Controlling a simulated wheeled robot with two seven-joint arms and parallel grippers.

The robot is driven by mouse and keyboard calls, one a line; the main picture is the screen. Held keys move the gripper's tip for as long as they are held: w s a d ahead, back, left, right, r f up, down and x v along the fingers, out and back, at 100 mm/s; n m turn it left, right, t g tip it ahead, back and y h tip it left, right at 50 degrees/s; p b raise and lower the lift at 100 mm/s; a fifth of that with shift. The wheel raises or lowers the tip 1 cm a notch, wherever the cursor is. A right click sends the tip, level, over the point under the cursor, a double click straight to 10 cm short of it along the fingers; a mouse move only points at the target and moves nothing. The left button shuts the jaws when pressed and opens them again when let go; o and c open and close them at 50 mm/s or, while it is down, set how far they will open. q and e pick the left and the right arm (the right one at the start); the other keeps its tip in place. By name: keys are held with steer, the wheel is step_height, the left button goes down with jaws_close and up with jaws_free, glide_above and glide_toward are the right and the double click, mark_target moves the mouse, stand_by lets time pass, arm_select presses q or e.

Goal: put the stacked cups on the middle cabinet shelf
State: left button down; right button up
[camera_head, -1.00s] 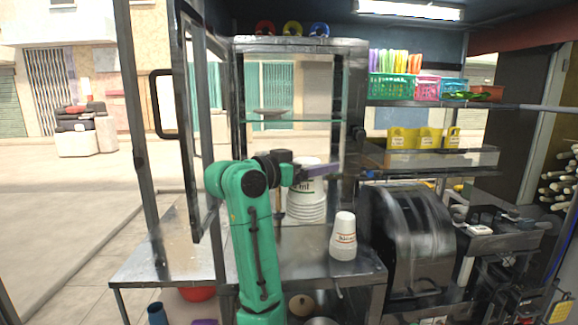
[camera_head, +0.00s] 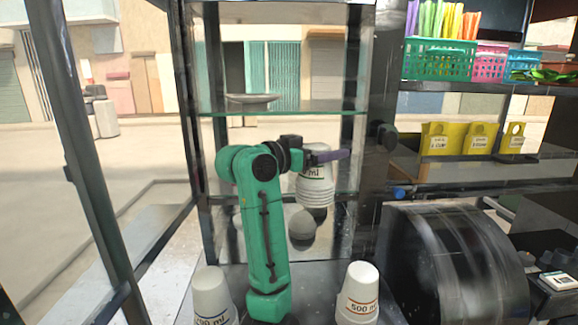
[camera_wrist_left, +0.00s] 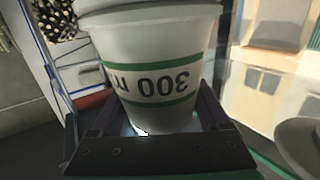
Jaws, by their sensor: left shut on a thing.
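The stacked white cups (camera_head: 316,188) are held upside down in the head view, several rims showing at the bottom. My left gripper (camera_head: 325,157) is shut on the upper part of the stack, its purple finger crossing it. In the left wrist view the cup (camera_wrist_left: 152,50) has green bands and "300 ml" lettering and sits between the fingers. The cabinet has a glass shelf (camera_head: 300,107) above the held stack. A lower glass level (camera_head: 345,196) is near the stack's bottom rims. I cannot tell how far inside the cabinet the stack is. My right gripper is not in view.
A shallow dish (camera_head: 250,98) rests on the upper glass shelf. A round object (camera_head: 302,225) sits low in the cabinet. A 500 ml cup stack (camera_head: 358,297) and another white stack (camera_head: 212,297) stand in front. A dark post (camera_head: 378,140) bounds the cabinet's right side.

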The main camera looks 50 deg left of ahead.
arm_select(q)
steer(key=w+a+r+p, duration=0.1)
steer(key=w+a+p, duration=0.85)
steer(key=a, duration=0.35)
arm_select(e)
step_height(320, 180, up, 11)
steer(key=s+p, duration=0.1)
arm_select(q)
steer(key=f, duration=0.4)
steer(key=shift+w, duration=0.2)
jaws_free()
steer(key=shift+r, duration=0.15)
steer(key=s+b, duration=0.4)
steer(key=s, duration=0.3)
steer(key=shift+s+a+r, duration=0.2)
steer(key=shift+a+r, duration=0.1)
steer(key=shift+a, duration=0.1)
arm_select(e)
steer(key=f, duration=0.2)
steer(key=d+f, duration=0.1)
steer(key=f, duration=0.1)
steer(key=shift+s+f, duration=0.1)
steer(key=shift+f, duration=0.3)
